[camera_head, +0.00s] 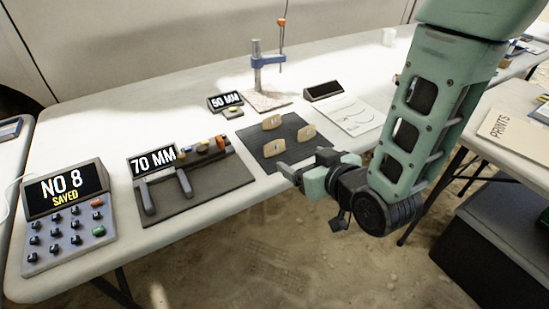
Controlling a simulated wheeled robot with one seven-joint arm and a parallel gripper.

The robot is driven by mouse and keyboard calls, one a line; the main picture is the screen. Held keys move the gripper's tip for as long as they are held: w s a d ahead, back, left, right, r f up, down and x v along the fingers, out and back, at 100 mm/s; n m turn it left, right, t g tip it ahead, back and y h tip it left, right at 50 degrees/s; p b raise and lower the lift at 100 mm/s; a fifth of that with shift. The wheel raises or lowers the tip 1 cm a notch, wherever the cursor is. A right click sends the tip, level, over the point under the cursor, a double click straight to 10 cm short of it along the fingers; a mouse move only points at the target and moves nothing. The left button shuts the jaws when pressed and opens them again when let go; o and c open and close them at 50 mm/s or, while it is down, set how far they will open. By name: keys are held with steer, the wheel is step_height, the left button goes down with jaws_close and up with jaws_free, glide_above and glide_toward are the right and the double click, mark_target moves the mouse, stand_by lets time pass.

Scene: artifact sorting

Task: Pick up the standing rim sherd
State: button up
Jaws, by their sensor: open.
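Three small tan sherds lie or stand on a dark mat (256,137) near the table's middle: a back sherd (271,121), a right sherd (306,131) and a front sherd (276,145). Each seems to bear a small mark. I cannot tell from this view which one is the standing rim sherd. My gripper (287,174) is open and empty, at the front edge of the mat, nearest the front sherd and apart from it. My arm comes in from the right and hides part of the table behind it.
Left of the mat are a measuring board (205,185) with a "70 MM" display (153,161) and a keypad reading "NO 8 SAVED" (67,218). A stand with a blue clamp (268,61) rises behind. A drawing sheet (347,115) lies to the right.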

mark_target(276, 146)
steer(key=x, duration=1.3)
steer(key=shift+s+f, duration=0.15)
steer(key=shift+f, duration=0.05)
steer(key=c, duration=1.1)
